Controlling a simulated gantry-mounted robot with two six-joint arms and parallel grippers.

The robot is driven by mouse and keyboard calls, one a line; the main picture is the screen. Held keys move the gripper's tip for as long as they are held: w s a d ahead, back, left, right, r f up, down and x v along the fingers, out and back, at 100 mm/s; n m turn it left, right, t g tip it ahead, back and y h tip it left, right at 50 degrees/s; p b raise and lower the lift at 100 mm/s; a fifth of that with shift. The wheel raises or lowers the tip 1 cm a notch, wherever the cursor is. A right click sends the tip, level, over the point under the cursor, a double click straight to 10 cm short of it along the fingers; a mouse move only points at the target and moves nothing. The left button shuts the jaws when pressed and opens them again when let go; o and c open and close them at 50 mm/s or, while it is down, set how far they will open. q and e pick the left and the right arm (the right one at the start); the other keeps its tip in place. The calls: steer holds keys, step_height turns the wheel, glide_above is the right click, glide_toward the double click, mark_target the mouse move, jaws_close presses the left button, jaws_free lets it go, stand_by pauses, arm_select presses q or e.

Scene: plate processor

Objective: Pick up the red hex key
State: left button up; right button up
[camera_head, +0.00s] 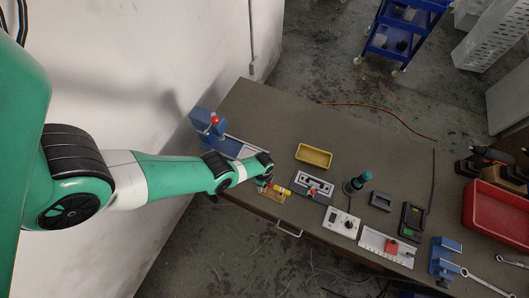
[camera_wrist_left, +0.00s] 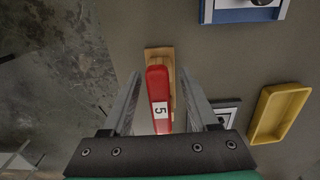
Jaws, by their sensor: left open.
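The red hex key (camera_wrist_left: 158,92) shows in the left wrist view as a long red handle with a white label marked 5. It lies along a wooden block (camera_wrist_left: 152,52), which also shows in the head view (camera_head: 272,194). My left gripper (camera_wrist_left: 161,75) is open, with one finger on each side of the red handle and a visible gap to both. The head view shows my left gripper (camera_head: 264,181) low over the bench's near edge, covering most of the key. The key's metal end cannot be made out. My right gripper is not in view.
On the bench (camera_head: 360,130) are a yellow tray (camera_head: 314,156), a grey fixture (camera_head: 313,188), a white box (camera_head: 341,222) and a blue vise (camera_head: 445,257). A blue device with a red knob (camera_head: 210,122) stands at the left end.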

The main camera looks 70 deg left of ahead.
arm_select(q)
jaws_close()
steer(key=shift+r, duration=0.1)
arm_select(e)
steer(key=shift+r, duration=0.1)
